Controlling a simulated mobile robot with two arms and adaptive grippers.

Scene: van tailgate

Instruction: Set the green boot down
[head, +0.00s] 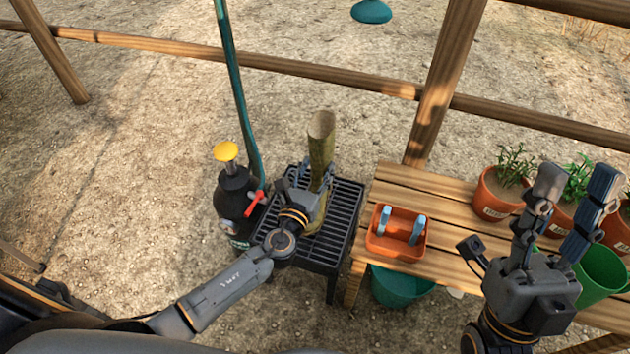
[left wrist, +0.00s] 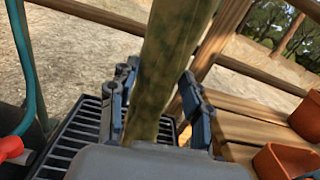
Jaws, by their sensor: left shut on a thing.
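The green boot (head: 320,145) stands about upright over the black slatted rack (head: 345,215). Its tall shaft rises above my left gripper (head: 314,182), which is shut on it. In the left wrist view the boot's shaft (left wrist: 170,65) runs up between the two fingers (left wrist: 160,105). The boot's foot is mostly hidden by my gripper in the head view, so I cannot tell whether the sole touches the slats. My right gripper (head: 566,207) is empty, with its fingers spread apart, above the wooden bench's right part.
A black sprayer (head: 236,200) with a yellow knob and a red-handled hose stands left of the rack. The wooden bench (head: 440,195) on the right holds an orange tray (head: 380,243), potted plants (head: 495,200) and a green pot (head: 603,272). A teal bucket (head: 400,285) is below.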

